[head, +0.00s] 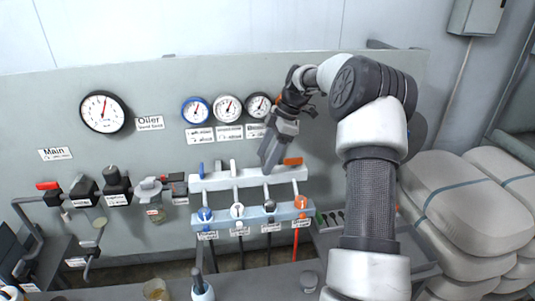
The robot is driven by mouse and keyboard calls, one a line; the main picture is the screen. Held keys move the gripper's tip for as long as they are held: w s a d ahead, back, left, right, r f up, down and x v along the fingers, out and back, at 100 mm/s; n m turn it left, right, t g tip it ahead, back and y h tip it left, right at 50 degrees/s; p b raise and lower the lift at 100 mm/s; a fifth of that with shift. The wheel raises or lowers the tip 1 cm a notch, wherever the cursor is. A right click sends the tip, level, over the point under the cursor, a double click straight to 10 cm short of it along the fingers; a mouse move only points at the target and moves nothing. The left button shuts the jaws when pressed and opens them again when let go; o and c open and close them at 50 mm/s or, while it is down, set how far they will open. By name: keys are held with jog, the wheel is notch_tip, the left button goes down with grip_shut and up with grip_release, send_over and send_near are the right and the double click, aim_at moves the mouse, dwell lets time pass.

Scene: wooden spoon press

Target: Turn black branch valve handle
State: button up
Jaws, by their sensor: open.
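The branch valves sit in a row on a white manifold (250,181) on the grey panel. A blue handle (202,170) stands at the left, a pale handle (233,167) beside it, and an orange handle (292,161) lies sideways at the right. The black branch handle cannot be made out; my gripper covers the spot between the pale and orange handles. My gripper (269,158) is open and points down at that spot, close to the orange handle. Whether it touches anything cannot be told.
Round gauges (228,108) hang above the manifold. A lower bar (252,214) holds coloured outlets with labels. A red-handled main valve line (113,186) runs at the left. A bench with a cup (156,289) lies in front. Stacked sacks (470,205) stand at the right.

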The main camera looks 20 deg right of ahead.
jog(key=p+v, duration=0.2)
jog(key=v, duration=1.5)
jog(key=shift+r, duration=0.2)
jog(key=s+a+r+m+t+h, duration=0.1)
jog(key=s+a+r+m+h, duration=0.1)
jog(key=s+a+r, duration=0.5)
jog(key=s+a+r+m+t+h, duration=0.1)
jog(key=s+a+r+m+h, duration=0.15)
jog(key=s+a, duration=0.7)
jog(key=s+a+m+t, duration=0.2)
jog(key=s+a+m, duration=0.2)
jog(key=s, duration=0.6)
jog(key=s+f+m+p, duration=0.2)
jog(key=s+f+m, duration=0.4)
jog(key=f+m, duration=0.1)
jog(key=shift+d+f+t, duration=0.25)
jog(key=shift+d+t, duration=0.15)
jog(key=shift+d, duration=0.05)
